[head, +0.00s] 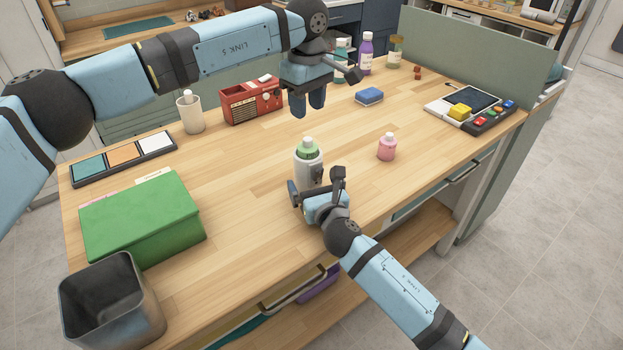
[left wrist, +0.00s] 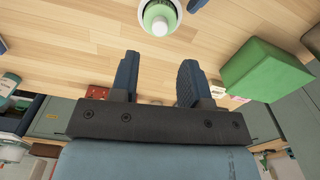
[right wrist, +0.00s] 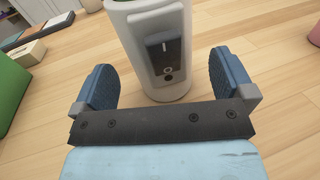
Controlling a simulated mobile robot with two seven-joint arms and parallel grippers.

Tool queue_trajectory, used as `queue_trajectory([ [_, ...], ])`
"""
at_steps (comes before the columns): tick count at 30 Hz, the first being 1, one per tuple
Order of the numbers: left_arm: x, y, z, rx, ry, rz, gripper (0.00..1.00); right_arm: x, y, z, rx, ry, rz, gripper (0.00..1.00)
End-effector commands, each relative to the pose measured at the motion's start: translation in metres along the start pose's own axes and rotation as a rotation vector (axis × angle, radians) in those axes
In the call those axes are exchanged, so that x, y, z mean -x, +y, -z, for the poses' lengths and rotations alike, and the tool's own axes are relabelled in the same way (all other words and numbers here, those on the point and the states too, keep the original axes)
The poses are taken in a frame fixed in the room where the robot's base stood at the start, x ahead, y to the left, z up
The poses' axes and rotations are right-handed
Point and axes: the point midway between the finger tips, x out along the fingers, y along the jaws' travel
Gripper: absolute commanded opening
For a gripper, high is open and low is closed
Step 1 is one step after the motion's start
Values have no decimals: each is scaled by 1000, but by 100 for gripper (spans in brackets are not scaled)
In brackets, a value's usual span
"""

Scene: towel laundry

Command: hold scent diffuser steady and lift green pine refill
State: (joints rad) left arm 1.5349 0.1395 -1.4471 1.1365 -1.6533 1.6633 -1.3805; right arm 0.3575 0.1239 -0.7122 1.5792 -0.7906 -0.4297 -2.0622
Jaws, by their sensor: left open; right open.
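The scent diffuser (head: 304,174) is a white cylinder standing upright on the table, with a dark panel on its side. The green pine refill (head: 308,149), with a white cap, sits in its top; it also shows in the left wrist view (left wrist: 158,16). My right gripper (head: 318,189) is open at the near side of the diffuser. In the right wrist view the diffuser (right wrist: 156,60) stands in front of and between the open fingers, without clear contact. My left gripper (head: 308,108) is open and empty, above the table and behind the diffuser.
A pink bottle (head: 387,147) stands right of the diffuser. A red radio (head: 251,100), a white bottle (head: 189,112) and a blue sponge (head: 369,96) are farther back. A green box (head: 142,220) and a grey bin (head: 110,305) are at left. The tabletop around the diffuser is clear.

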Motion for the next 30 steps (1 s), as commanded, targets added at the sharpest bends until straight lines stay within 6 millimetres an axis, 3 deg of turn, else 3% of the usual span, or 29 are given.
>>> queue_trajectory([
  [6, 0, 0, 0, 0, 0, 0, 43, -17, 0, 0, -1, 0, 1, 100],
  [15, 0, 0, 0, 0, 0, 0, 43, -18, 0, 0, -1, 1, 0, 100],
  [23, 0, 0, 0, 0, 0, 0, 43, -18, 0, 0, -1, 1, 1, 40],
  [28, 2, 0, 0, 41, 0, 0, 77, -18, 0, 0, -1, 1, 1, 40],
  [30, 4, 0, -1, 112, 0, 0, 80, -18, 0, 0, -1, 1, 1, 40],
])
